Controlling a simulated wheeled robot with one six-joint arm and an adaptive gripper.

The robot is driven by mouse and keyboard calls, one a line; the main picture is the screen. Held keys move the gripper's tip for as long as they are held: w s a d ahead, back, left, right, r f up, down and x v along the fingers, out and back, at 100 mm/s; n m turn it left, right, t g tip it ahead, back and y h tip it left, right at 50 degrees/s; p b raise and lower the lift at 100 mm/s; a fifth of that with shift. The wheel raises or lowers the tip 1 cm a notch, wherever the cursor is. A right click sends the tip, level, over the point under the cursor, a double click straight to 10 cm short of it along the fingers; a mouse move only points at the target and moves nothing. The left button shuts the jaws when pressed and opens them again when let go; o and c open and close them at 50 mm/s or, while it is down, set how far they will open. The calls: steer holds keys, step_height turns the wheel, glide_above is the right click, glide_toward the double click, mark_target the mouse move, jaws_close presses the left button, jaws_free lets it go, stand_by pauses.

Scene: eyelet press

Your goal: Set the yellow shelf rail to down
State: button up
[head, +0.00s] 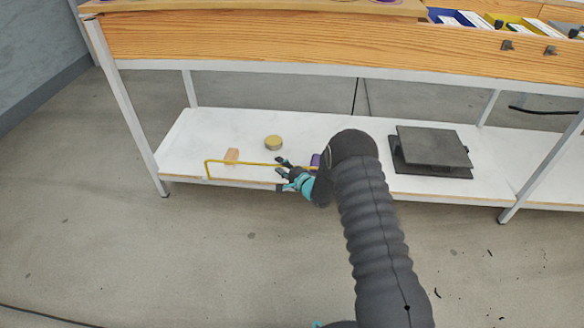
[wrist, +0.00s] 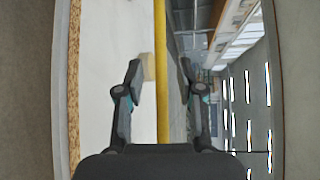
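The yellow shelf rail (head: 240,163) is a thin bar along the front edge of the white lower shelf (head: 400,186). Its left end bends down to the shelf edge, and the bar stands a little above the shelf surface. Its right part is hidden behind my gripper and arm. My gripper (head: 280,166) is at the bar, right of its visible middle. In the wrist view the yellow rail (wrist: 161,100) runs lengthwise between the two fingers of my gripper (wrist: 160,66). The fingers are apart, with a gap on both sides of the bar.
The wooden bench top (head: 300,42) overhangs above.

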steer(key=shift+w, duration=0.1)
jaws_close()
